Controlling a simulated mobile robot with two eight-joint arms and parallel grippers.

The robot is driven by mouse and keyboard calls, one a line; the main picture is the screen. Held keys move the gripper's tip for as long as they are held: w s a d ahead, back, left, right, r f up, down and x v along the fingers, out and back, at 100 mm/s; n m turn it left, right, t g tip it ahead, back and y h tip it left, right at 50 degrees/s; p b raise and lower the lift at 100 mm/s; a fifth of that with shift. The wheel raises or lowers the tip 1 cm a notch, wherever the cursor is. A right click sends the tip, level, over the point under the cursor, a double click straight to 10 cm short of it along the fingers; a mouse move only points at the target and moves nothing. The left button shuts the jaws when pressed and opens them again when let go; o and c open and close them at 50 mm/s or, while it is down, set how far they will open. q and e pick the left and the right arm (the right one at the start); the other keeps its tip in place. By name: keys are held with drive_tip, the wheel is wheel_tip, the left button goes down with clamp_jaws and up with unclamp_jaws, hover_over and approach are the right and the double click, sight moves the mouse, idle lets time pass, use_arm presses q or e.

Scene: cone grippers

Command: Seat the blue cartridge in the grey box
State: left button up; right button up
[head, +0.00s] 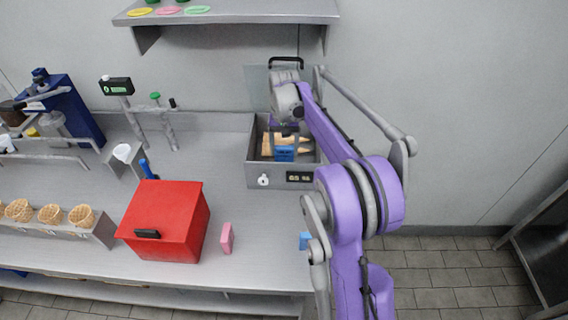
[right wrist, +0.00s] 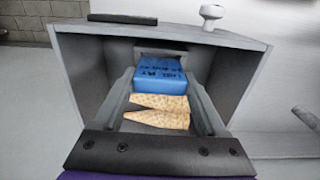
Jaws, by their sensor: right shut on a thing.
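The grey box (head: 266,176) is open at the top and stands at the back of the counter, with a white knob and a small display on its front. Its wall also shows in the right wrist view (right wrist: 80,80). The blue cartridge (head: 284,154) is inside the box, with tan waffle cones (head: 270,142) beside it. In the right wrist view the cartridge (right wrist: 160,73) lies between the fingertips, with dark lettering on it. My right gripper (right wrist: 158,80) reaches down into the box and is shut on the cartridge. I cannot tell whether the cartridge touches the box floor. My left gripper is not in view.
A red box (head: 165,215), a pink block (head: 227,238) and a light blue block (head: 304,240) stand on the counter (head: 255,265). A cone rack (head: 95,232) and blue machine (head: 80,105) are at left. A shelf (head: 230,12) hangs above.

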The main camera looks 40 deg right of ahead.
sight(284, 158)
wheel_tip(284, 158, down, 5)
drive_tip(key=shift+r+b, duration=0.1)
drive_tip(key=shift+b, duration=1.1)
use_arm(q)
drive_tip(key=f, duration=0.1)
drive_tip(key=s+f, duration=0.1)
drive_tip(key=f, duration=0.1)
use_arm(e)
drive_tip(key=shift+s+r, duration=0.1)
drive_tip(key=shift+r, duration=0.05)
drive_tip(key=shift+f, duration=0.2)
drive_tip(key=o, duration=1.5)
drive_tip(key=shift+r, duration=0.2)
wheel_tip(284, 158, up, 11)
drive_tip(key=shift+r+p, duration=0.15)
drive_tip(key=shift+p, duration=0.45)
drive_tip(key=shift+r, duration=0.35)
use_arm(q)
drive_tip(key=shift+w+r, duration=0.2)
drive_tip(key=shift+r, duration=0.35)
use_arm(e)
drive_tip(key=shift+a, duration=0.1)
